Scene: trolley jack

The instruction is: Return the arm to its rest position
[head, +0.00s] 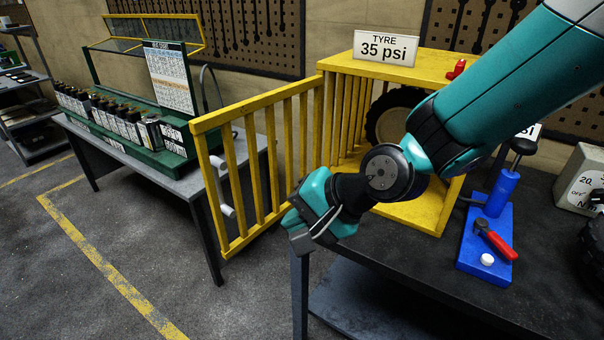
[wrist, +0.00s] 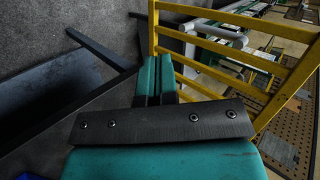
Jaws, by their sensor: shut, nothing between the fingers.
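My gripper (head: 300,238) hangs at the end of my teal arm, in front of the yellow cage and over the front left edge of the dark bench. It points down and to the left, close to the swung-open barred gate (head: 228,165). In the wrist view its two teal fingers (wrist: 155,72) lie side by side with no object between them. The gate's yellow bars (wrist: 215,50) show just beyond and to the right of the fingers. Whether the gripper touches the gate cannot be told.
The yellow cage (head: 440,66) holds a tyre (head: 388,115), partly hidden by my arm. A blue pump (head: 487,238) with a red lever (head: 496,243) stands on the dark bench (head: 400,262). Floor lies open at front left.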

